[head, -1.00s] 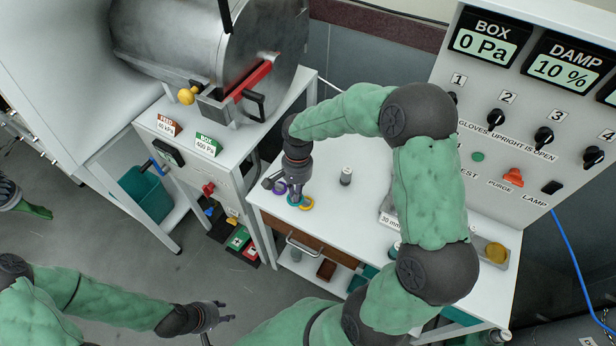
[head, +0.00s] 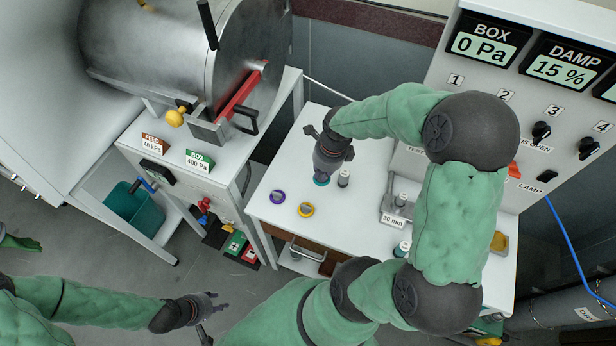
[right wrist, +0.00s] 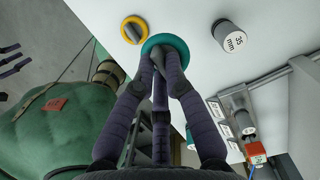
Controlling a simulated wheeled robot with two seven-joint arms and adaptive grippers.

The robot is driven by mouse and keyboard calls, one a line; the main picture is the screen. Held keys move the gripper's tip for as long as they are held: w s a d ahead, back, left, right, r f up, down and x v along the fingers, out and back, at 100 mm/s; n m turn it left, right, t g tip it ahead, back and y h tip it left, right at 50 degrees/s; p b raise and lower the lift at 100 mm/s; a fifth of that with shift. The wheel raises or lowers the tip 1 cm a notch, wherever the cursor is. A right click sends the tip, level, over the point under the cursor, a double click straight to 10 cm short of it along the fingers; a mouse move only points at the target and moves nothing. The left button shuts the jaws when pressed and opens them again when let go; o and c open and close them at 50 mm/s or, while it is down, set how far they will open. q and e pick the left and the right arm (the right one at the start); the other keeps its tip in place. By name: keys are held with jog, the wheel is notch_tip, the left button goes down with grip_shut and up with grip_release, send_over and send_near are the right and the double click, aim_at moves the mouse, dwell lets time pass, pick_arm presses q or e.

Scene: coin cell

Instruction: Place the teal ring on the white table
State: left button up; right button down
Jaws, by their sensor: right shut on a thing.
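The teal ring (head: 321,182) is at the fingertips of my right gripper (head: 322,178), over the white table (head: 270,228). In the right wrist view the fingers (right wrist: 163,66) are shut on the teal ring (right wrist: 179,43), whose rim shows around the fingertips. The ring is at or just above the table top; I cannot tell if it touches. My left gripper (head: 215,312) is empty, with its fingers spread, low over the floor at the lower left.
A purple ring (head: 278,197) and a yellow ring (head: 306,210) lie on the table to the left. A small grey cylinder (head: 343,179) stands close right of my right gripper. A grey fixture (head: 394,207) stands further right.

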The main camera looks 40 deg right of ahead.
jog(key=w+d+f, duration=0.1)
jog(key=w+f, duration=0.2)
jog(key=w, duration=0.1)
jog(key=w+f+b, duration=0.1)
jog(key=w+f, duration=0.2)
jog(key=w, duration=0.1)
jog(key=w+d+f+b, duration=0.1)
jog(key=w+f, duration=0.2)
jog(key=w, duration=0.1)
jog(key=shift+d, duration=0.3)
jog(key=shift+w+f, duration=0.1)
jog(key=shift+f, duration=0.05)
notch_tip(320, 180, down, 3)
jog(key=shift+w+f+b, duration=0.1)
jog(key=shift+b, duration=0.25)
jog(key=c, duration=1.7)
grip_release()
jog(key=shift+f, duration=0.15)
jog(key=o, duration=0.4)
